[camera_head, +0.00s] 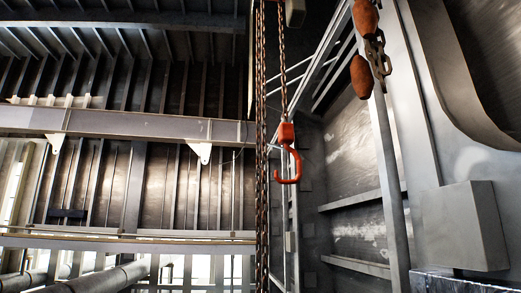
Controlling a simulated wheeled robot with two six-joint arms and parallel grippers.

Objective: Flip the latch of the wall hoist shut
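A red-orange hook (291,172) hangs with its block from a chain (282,75) near the middle of the view. Its open side faces left and it looks empty. Longer rusty chains (261,150) hang just left of it, from the top edge to the bottom. I cannot make out a latch on the hook or elsewhere at this size. Neither of my grippers is in view.
Two rusty-orange rounded pieces (362,77) with chain links hang at the upper right. A grey box (461,226) is on the right. A grey beam (125,124) crosses the left. Pipes (90,279) run along the lower left. Open air surrounds the hook.

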